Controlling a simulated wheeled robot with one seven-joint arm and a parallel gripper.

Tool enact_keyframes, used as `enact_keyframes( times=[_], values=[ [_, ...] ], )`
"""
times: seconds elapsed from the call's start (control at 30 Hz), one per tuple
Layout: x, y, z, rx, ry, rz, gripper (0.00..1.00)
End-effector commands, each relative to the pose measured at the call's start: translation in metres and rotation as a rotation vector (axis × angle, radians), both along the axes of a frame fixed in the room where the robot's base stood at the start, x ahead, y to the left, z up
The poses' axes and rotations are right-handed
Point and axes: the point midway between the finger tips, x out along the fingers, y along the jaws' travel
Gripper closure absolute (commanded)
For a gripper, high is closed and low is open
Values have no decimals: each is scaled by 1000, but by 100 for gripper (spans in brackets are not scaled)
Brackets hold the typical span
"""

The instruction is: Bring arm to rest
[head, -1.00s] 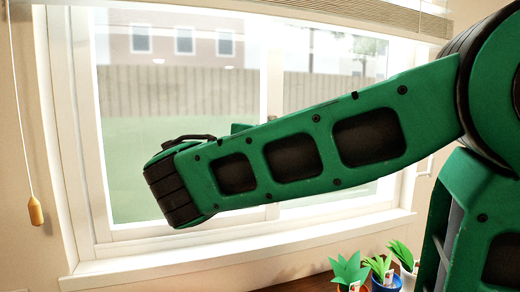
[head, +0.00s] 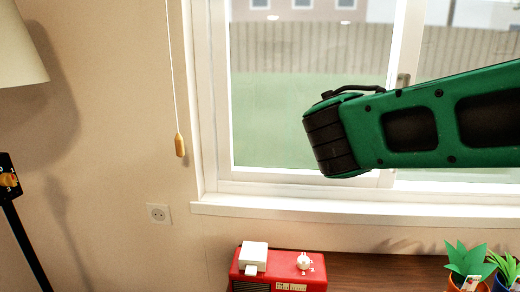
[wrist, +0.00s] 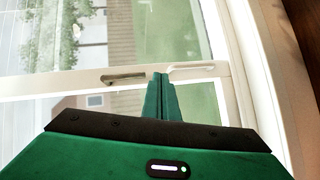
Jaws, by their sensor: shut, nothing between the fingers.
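My gripper (wrist: 160,82) shows in the wrist view with its two green fingers pressed together and nothing between them. It points toward the window (wrist: 120,40), and the window frame and handle show beyond the fingertips. In the head view my green arm reaches in from the right edge in front of the window (head: 300,90). The gripper's fingers cannot be made out in the head view.
A red device (head: 315,284) with a white block (head: 253,256) on it stands on the brown wooden surface (head: 385,272) below the sill. Potted plants (head: 466,262) stand at right. A cord with a wooden pull (head: 179,145) hangs left of the window. A lamp (head: 18,50) is at far left.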

Motion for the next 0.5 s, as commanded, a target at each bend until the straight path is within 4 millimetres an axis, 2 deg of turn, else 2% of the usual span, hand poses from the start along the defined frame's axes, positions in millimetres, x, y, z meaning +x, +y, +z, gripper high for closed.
enact_keyframes(
  times=[0.03, 0.2, 0.37, 0.5],
  values=[
    [-7, -19, -15, 62, 13, -38, 100],
    [-38, -67, -77, 309, 59, -170, 100],
    [-81, -99, -134, 550, 97, -319, 100],
    [-128, -112, -182, 768, 131, -468, 100]
  ],
)
